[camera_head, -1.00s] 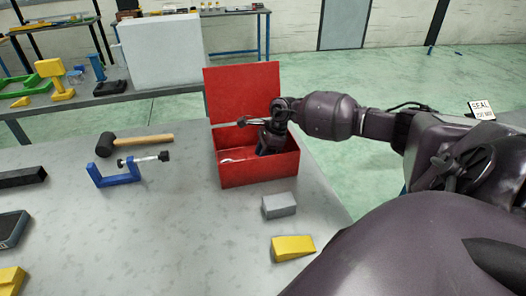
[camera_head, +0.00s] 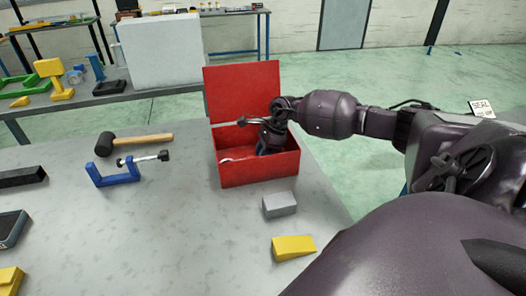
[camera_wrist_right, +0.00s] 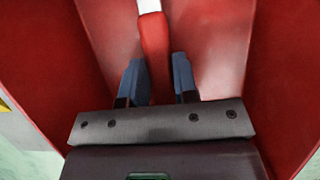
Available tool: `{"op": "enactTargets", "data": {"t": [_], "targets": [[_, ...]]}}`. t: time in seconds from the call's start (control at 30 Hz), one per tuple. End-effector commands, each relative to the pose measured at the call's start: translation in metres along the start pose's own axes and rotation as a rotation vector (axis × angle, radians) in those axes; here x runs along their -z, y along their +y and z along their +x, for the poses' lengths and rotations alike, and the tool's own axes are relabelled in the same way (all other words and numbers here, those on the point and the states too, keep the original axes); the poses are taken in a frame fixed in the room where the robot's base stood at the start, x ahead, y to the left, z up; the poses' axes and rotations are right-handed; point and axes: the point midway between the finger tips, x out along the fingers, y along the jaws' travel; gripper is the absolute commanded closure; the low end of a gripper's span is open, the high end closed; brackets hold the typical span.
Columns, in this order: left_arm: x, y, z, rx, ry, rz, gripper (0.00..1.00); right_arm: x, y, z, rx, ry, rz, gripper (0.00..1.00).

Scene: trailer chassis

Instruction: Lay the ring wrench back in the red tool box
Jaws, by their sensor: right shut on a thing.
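The red tool box (camera_head: 259,172) stands on the bench with its lid raised at the back. My right gripper (camera_head: 264,150) reaches down inside it, toward the right part of the opening. In the right wrist view my right gripper (camera_wrist_right: 158,77) has its blue fingers on both sides of the red handle of the ring wrench (camera_wrist_right: 154,42), and it is shut on it. The wrench's pale end (camera_head: 228,159) shows inside the box at the left; the rest is hidden by the gripper and the front wall. I cannot tell whether the wrench touches the floor. My left gripper is not in view.
A grey block (camera_head: 280,205) and a yellow wedge (camera_head: 293,248) lie in front of the box. A blue clamp (camera_head: 118,177) and a black mallet (camera_head: 108,144) lie to its left. The bench between is clear. The raised lid (camera_head: 243,90) stands behind my gripper.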

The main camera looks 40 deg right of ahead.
Motion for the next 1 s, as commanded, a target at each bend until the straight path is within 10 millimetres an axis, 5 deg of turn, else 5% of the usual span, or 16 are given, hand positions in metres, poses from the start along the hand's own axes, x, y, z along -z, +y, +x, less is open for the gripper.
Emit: {"op": "enactTargets", "data": {"t": [0.33, 0.37, 0.5, 0.73, 0.9, 1.0], "targets": [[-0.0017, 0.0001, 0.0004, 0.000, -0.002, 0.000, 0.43, -0.0004, -0.0005, -0.0008, 0.001, -0.001, -0.001, 1.00], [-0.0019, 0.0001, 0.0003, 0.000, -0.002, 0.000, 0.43, -0.0004, -0.0005, -0.0008, 0.001, -0.001, -0.001, 0.68], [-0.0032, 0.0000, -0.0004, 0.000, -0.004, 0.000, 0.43, -0.0003, -0.0003, -0.0006, 0.001, -0.001, -0.001, 0.47], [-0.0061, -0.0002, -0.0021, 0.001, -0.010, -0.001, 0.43, 0.0004, 0.0003, 0.0005, -0.001, 0.001, 0.000, 0.41], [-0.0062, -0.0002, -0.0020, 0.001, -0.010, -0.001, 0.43, 0.0003, 0.0003, 0.0004, -0.001, 0.000, 0.000, 0.17], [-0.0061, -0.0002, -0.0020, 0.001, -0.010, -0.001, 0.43, 0.0003, 0.0002, 0.0003, -0.001, 0.000, 0.000, 0.17]]}}
